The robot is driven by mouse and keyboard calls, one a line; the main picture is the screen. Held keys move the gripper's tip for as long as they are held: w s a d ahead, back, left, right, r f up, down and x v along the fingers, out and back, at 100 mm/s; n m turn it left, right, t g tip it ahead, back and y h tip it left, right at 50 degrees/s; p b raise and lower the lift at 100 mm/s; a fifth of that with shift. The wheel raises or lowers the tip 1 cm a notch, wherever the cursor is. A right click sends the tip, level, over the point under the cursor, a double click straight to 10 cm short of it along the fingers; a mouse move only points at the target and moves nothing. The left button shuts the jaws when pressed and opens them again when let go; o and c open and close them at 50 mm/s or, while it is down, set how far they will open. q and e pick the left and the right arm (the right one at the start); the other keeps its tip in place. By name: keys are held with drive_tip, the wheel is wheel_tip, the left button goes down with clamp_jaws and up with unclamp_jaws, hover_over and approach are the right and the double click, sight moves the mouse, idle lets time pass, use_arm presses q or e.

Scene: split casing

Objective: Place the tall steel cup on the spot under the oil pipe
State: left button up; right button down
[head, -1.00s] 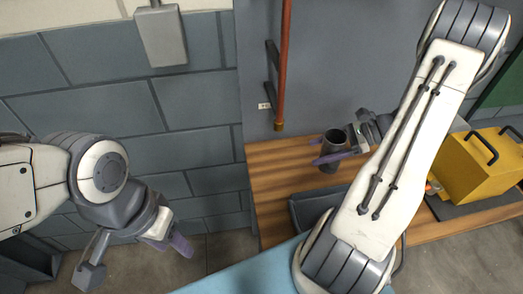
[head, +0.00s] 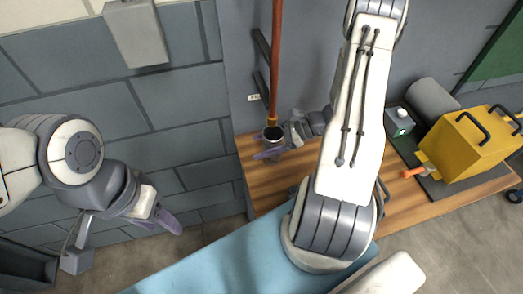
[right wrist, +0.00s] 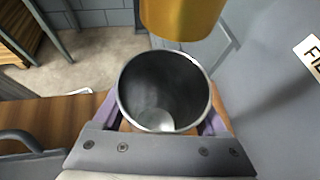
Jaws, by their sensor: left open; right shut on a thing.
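The tall steel cup (head: 272,134) is upright in my right gripper (head: 272,150), close to the wall end of the wooden bench. The right wrist view shows the cup's open, empty mouth (right wrist: 165,92) between the purple fingers. The copper-red oil pipe (head: 276,60) hangs down the wall and its brass end (head: 272,121) is just above the cup's rim in the head view. In the right wrist view the brass end (right wrist: 182,15) is beyond the rim. The spot under the pipe is hidden. My left gripper (head: 165,220) is open and empty at the left, away from the bench.
The wooden bench (head: 262,185) runs to the right. On it are a yellow casing (head: 468,145) with black handles, an orange-handled item (head: 412,172) and a small box with a green light (head: 400,125). A blue surface (head: 225,262) lies in front. A grey wall box (head: 135,32) is at upper left.

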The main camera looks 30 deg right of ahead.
drive_tip(key=f+p, duration=0.1)
drive_tip(key=f, duration=0.2)
drive_tip(key=shift+a+f, duration=0.15)
drive_tip(key=shift+a, duration=0.05)
drive_tip(key=shift+f, duration=0.45)
drive_tip(key=shift+f, duration=0.1)
unclamp_jaws()
drive_tip(key=b+v, duration=0.2)
drive_tip(key=v, duration=1)
